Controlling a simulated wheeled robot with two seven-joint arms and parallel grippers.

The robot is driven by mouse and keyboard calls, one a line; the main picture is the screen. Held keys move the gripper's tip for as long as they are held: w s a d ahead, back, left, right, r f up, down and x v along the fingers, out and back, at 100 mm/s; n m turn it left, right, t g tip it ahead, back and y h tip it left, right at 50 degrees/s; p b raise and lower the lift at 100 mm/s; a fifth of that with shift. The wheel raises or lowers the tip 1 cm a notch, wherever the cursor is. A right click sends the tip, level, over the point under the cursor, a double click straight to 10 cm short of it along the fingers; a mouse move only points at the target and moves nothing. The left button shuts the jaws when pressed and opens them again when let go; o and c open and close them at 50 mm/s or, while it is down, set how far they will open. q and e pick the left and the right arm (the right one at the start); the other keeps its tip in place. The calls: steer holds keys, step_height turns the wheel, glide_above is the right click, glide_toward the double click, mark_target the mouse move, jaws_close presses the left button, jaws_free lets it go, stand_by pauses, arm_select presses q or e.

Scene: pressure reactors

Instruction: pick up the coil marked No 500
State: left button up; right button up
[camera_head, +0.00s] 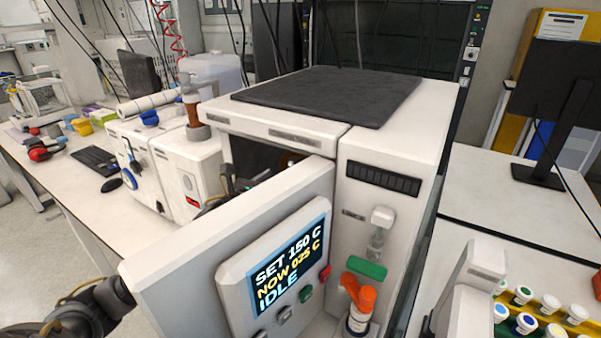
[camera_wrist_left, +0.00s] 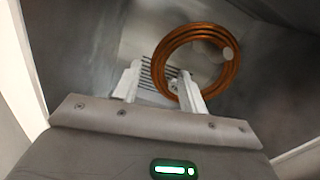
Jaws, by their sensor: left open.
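A copper-coloured coil (camera_wrist_left: 163,57) shows in the left wrist view inside a grey metal chamber. I cannot read any No 500 mark on it. In the head view only a brownish bit of it (camera_head: 288,159) seems to show in the dark opening. My left gripper (camera_wrist_left: 160,74) is open, with its fingers pointing into the chamber. The right-hand finger overlaps the coil's lower left rim in the picture; I cannot tell whether they touch. In the head view the gripper (camera_head: 232,184) is partly hidden behind the open door. My right gripper is not in view.
The white oven's door (camera_head: 215,245) stands open, its display (camera_head: 290,262) reading SET 150 C, NOW 025 C, IDLE. A dark slab (camera_head: 335,92) covers the oven top.

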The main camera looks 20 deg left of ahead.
mark_target(282, 168)
arm_select(q)
steer(key=w+p, duration=0.2)
steer(key=w, duration=0.2)
steer(key=shift+w+d+r+p, duration=0.1)
steer(key=shift+w+d+p, duration=0.15)
steer(key=shift+p, duration=0.15)
steer(key=shift+w+d, duration=0.1)
steer(key=shift+w, duration=0.25)
steer(key=shift+s, duration=0.1)
jaws_close()
